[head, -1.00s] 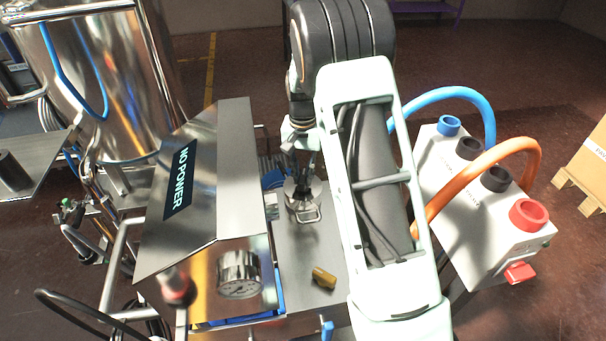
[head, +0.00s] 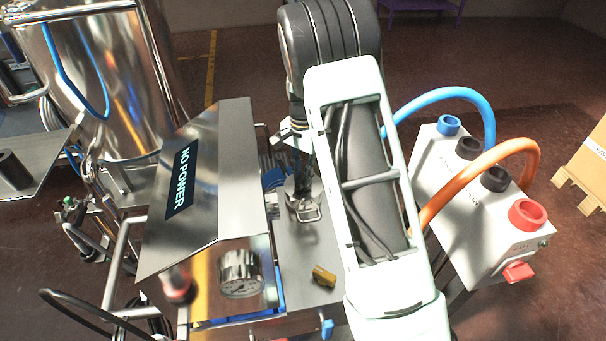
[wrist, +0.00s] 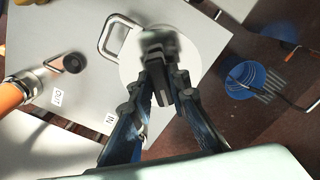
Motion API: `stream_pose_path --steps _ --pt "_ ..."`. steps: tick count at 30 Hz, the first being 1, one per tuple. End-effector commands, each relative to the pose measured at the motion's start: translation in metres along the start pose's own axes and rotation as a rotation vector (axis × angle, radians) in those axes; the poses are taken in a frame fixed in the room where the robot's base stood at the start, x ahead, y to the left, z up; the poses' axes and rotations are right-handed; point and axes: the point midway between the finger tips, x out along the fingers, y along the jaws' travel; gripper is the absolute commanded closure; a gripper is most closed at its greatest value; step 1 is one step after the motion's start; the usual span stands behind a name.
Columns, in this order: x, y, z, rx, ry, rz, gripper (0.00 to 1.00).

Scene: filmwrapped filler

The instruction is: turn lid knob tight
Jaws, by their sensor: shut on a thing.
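The round metal lid (wrist: 192,38) sits on the grey plate top, with a wire handle (wrist: 112,35) at its side. Its dark knob (wrist: 158,42) stands at the lid's middle and is blurred in the wrist view. My gripper (wrist: 162,85) is shut on the knob from above, and its fingers partly hide it. In the head view my gripper (head: 301,180) reaches down to the lid (head: 296,212) beside my white arm. The knob itself is hard to make out there.
A brass-coloured piece (head: 324,276) lies on the plate. A white box with blue and orange hoses (head: 480,205) stands right.

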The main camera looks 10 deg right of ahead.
Motion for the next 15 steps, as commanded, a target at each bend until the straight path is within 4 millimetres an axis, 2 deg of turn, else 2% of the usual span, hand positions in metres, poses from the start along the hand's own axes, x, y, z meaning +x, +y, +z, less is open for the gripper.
stream_pose_path --steps 7,8,9,12,15 --pt "-0.0007 -0.0007 -0.0004 0.002 0.001 -0.002 1.00" --pt "-0.0007 -0.0007 -0.0004 0.002 0.001 -0.002 0.82" --pt "-0.0007 -0.0007 -0.0004 0.002 0.001 -0.002 0.78" --pt "-0.0006 -0.0005 -0.0004 0.001 0.001 -0.002 0.67" --pt "-0.0004 -0.0003 -0.0002 0.001 0.000 -0.001 0.67"
